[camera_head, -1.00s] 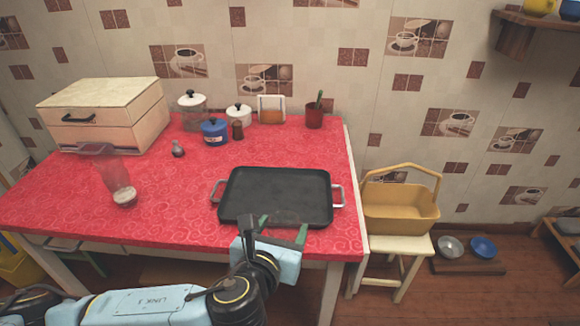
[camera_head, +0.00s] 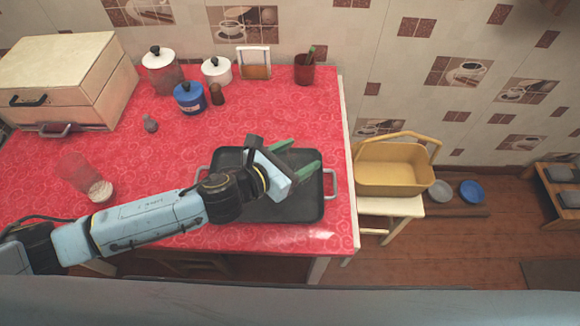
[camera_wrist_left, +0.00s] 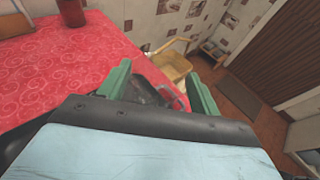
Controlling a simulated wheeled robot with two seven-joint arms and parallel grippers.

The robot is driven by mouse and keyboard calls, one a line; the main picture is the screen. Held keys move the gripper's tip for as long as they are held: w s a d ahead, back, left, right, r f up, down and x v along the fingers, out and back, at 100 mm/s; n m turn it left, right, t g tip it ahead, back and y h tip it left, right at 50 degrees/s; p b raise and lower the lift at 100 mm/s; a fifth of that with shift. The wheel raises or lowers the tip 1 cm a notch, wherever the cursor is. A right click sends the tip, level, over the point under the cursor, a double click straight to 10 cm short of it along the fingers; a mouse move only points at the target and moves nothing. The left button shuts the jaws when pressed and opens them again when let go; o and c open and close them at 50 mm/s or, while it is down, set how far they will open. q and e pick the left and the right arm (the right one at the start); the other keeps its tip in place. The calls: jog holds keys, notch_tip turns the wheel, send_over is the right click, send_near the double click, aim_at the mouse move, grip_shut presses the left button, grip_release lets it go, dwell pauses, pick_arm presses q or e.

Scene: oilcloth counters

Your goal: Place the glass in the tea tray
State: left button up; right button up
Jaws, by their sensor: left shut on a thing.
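The tea tray (camera_head: 232,208) is a black rectangular tray with metal side handles, on the front right of the red table. My left gripper (camera_head: 305,154) is above its back right part, its green fingers pointing right. In the left wrist view the fingers (camera_wrist_left: 158,68) stand apart, shut on the glass. The glass is clear and hardly shows between them; its height over the tray cannot be told. My right gripper is out of view.
A clear vessel with a pale base (camera_head: 100,190) is on the table's left. A wooden box (camera_head: 65,75), white-lidded jar (camera_head: 160,75), blue pot (camera_head: 189,98) and red cup (camera_head: 304,70) stand further back. A yellow basket (camera_head: 392,168) is on a stool right of the table.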

pick_arm(q)
jog(key=shift+w+f+b, duration=0.1)
jog(key=shift+f+b, duration=0.65)
jog(key=shift+f, duration=1.6)
jog(key=shift+f, duration=0.1)
jog(key=o, duration=1.4)
jog(key=shift+o, duration=0.2)
jog(key=p+v, duration=0.1)
jog(key=v, duration=1.1)
